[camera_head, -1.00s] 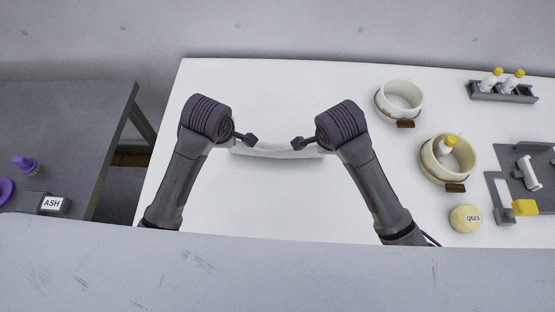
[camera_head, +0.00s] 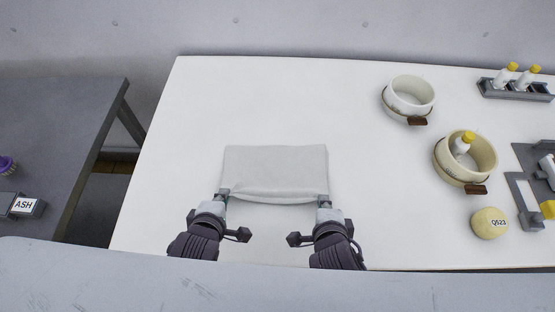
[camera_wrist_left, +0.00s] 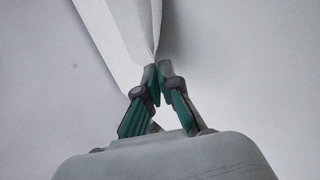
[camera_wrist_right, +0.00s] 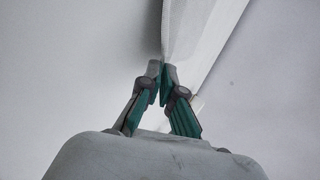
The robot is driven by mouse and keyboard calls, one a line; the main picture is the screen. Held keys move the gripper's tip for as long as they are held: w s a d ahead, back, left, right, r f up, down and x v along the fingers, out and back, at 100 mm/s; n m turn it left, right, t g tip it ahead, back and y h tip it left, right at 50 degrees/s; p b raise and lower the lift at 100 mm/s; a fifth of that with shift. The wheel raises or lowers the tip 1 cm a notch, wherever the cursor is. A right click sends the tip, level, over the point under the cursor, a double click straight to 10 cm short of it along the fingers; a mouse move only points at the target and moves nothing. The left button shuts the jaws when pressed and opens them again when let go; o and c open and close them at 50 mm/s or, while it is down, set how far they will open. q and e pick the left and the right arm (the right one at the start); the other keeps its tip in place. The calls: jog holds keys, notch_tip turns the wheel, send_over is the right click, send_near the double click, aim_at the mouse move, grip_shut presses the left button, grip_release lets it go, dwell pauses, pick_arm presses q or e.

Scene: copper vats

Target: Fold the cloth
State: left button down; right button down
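The cloth (camera_head: 276,170) is pale grey-white and lies on the white table in the head view, with its near edge lifted in a soft bulge. My left gripper (camera_head: 222,196) is shut on the near left corner of the cloth. In the left wrist view its fingertips (camera_wrist_left: 157,72) pinch the cloth (camera_wrist_left: 118,35). My right gripper (camera_head: 324,202) is shut on the near right corner. In the right wrist view its fingertips (camera_wrist_right: 164,74) pinch the cloth (camera_wrist_right: 200,40). The underside of the lifted part is hidden.
The white table (camera_head: 180,130) is clear around the cloth. To the right stand a white pot (camera_head: 409,97), a cream pot (camera_head: 465,160) holding a yellow-capped bottle, a round yellow object (camera_head: 489,223) and a bottle rack (camera_head: 517,88). A dark table (camera_head: 70,120) stands at left.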

pick_arm(q)
jog(key=shift+s+f, duration=0.3)
jog(key=shift+f, duration=0.05)
pick_arm(e)
jog(key=shift+s+f, duration=0.3)
jog(key=shift+f, duration=0.05)
pick_arm(q)
jog(key=c, duration=1.8)
grip_release()
jog(key=shift+t, duration=0.3)
pick_arm(e)
jog(key=c, duration=1.8)
grip_release()
jog(key=shift+t, duration=0.3)
jog(key=shift+c, duration=0.2)
pick_arm(q)
jog(key=o, duration=0.8)
jog(key=shift+c, duration=0.2)
pick_arm(e)
jog(key=o, duration=0.8)
